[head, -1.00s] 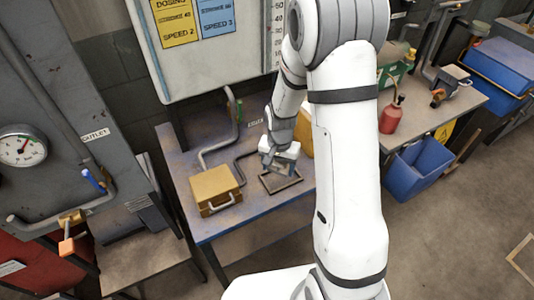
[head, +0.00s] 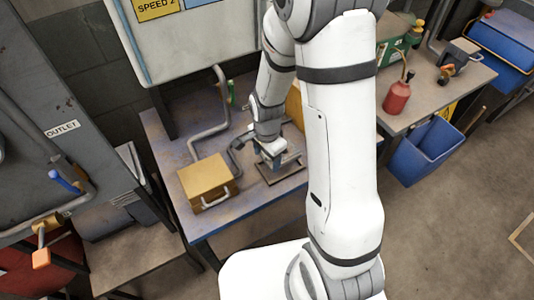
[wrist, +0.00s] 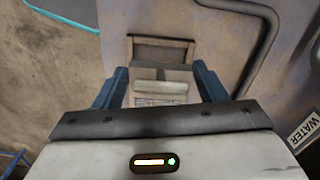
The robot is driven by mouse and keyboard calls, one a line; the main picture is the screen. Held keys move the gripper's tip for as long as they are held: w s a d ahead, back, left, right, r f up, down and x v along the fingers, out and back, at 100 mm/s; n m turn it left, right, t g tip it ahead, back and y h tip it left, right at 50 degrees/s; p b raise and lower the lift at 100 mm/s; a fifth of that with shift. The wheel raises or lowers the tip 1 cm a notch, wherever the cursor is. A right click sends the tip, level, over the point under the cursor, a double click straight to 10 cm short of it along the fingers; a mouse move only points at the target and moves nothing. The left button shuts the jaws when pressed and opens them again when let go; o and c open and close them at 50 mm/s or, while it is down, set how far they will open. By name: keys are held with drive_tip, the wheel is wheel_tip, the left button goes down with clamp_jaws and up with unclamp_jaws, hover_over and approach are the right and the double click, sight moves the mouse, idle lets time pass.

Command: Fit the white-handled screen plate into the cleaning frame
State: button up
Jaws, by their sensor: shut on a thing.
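My gripper (head: 270,157) is over the blue-edged table, close above the cleaning frame (head: 296,174), a dark, flat rectangular frame. In the wrist view, its blue fingers (wrist: 162,90) stand on both sides of the screen plate, shut on it. The plate's pale handle (wrist: 160,87) shows between the fingers, with a beige part of the plate (wrist: 160,74) beyond it. The far end of the cleaning frame (wrist: 163,40) shows beyond the plate, with a dark opening. The plate hides the frame's near part. I cannot tell whether plate and frame touch.
A yellow box (head: 205,178) with a pale handle stands left of the frame on the table (head: 245,217). Grey pipes (head: 208,132) run behind it. A yellow object (head: 294,106) is partly hidden behind my arm. The table front is clear.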

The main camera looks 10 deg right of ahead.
sight(267, 161)
drive_tip(key=shift+f+b, duration=0.65)
drive_tip(key=shift+f, duration=0.6)
drive_tip(key=shift+f, duration=0.2)
drive_tip(key=shift+s+f+b, duration=0.1)
drive_tip(key=shift+f+b, duration=0.15)
drive_tip(key=shift+b, duration=0.2)
drive_tip(key=shift+f+b, duration=0.65)
drive_tip(key=shift+f, duration=0.1)
drive_tip(key=o, duration=1.3)
wheel_tip(267, 161, up, 7)
drive_tip(key=shift+f, duration=0.1)
drive_tip(key=shift+r, duration=0.5)
